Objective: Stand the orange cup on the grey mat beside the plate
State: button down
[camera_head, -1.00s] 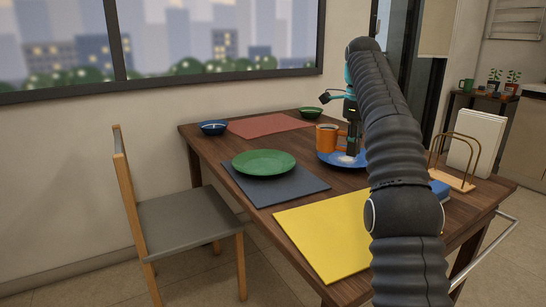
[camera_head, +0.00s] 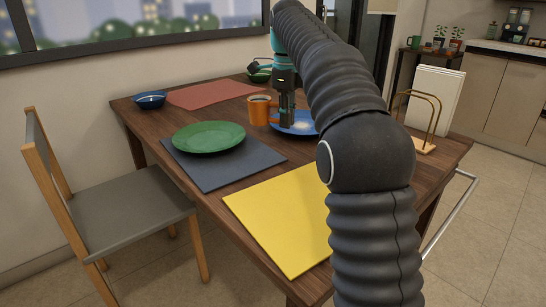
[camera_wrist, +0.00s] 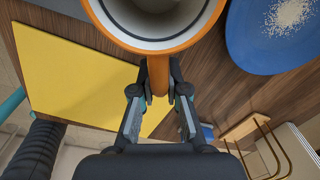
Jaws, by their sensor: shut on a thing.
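The orange cup (camera_head: 259,110) is upright, left of the blue plate (camera_head: 305,127). My gripper (camera_head: 287,120) is shut on its handle, which also shows between the fingertips in the wrist view (camera_wrist: 158,75). The cup's open top, with a pale inside, fills the top of that view. I cannot tell how far the cup is above the wood. The grey mat (camera_head: 200,178) lies nearer and to the left, with the green plate (camera_head: 208,137) on its back part. Bare mat shows along its front and right sides.
A yellow mat (camera_head: 285,225) lies at the table's front. A red mat (camera_head: 215,95), a blue bowl (camera_head: 150,100) and a green bowl (camera_head: 259,77) are farther back. A wooden rack (camera_head: 424,145) stands at the right. A chair (camera_head: 120,215) is at the left edge.

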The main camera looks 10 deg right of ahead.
jog(key=b, duration=0.2)
send_over(273, 164)
notch_tip(273, 164, down, 4)
jog(key=shift+r, duration=0.25)
jog(key=shift+s+f+b, duration=0.1)
jog(key=shift+f+b, duration=0.3)
jog(key=shift+f, duration=1.6)
jog(key=shift+f, duration=0.1)
jog(key=c, duration=1.2)
grip_release()
notch_tip(273, 164, up, 12)
jog(key=p, duration=0.4)
